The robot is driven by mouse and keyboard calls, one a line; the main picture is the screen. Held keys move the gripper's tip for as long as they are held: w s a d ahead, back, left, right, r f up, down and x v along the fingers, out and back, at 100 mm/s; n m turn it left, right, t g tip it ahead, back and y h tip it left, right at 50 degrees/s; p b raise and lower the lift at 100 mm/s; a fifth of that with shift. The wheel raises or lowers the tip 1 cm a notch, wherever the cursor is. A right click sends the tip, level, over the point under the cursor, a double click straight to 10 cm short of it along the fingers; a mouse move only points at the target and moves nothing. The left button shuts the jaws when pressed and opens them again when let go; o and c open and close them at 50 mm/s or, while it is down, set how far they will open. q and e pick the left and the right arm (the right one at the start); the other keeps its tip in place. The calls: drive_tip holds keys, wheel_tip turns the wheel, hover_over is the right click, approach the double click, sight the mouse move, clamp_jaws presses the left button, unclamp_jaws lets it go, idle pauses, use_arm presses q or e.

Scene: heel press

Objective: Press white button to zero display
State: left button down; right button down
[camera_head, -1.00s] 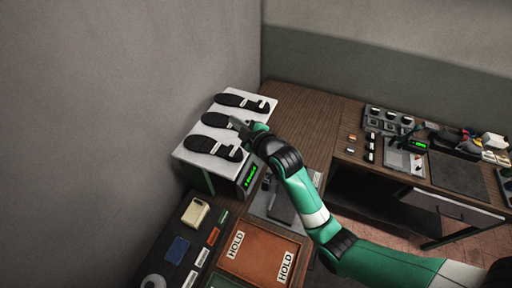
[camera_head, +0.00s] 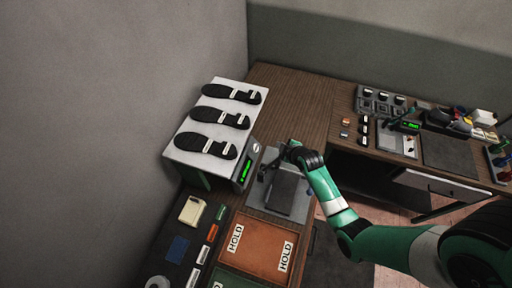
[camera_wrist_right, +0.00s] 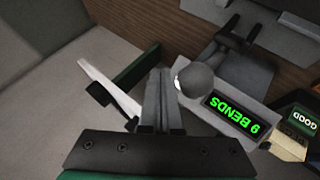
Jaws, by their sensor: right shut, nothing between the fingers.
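In the right wrist view the display (camera_wrist_right: 232,116) reads "9 BENDS". A grey ball knob (camera_wrist_right: 202,80) covers most of the white button (camera_wrist_right: 178,82), leaving a pale edge. My right gripper (camera_head: 268,166) is right of the box front, apart from the button. In the wrist view its fingers (camera_wrist_right: 161,78) are shut and empty, left of the button. My left gripper is out of view.
Three black soles (camera_head: 206,146) lie on the box top. A grey press plate (camera_head: 294,205) stands under my right arm. An orange HOLD tray (camera_head: 262,248) is in front. A second bench with parts (camera_head: 447,151) is at right. Bare wood (camera_head: 290,95) lies behind.

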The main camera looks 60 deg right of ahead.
sight(256, 148)
drive_tip(key=w+a+f+b, duration=0.1)
drive_tip(key=w+f+b, duration=0.4)
drive_tip(key=w+b, duration=0.2)
drive_tip(key=shift+a+f+b, duration=0.15)
drive_tip(key=shift+a+b, duration=0.1)
drive_tip(key=shift+b, duration=0.4)
idle(1.7)
drive_tip(key=shift+w+f+b, duration=0.25)
drive_tip(key=shift+w+b, duration=0.05)
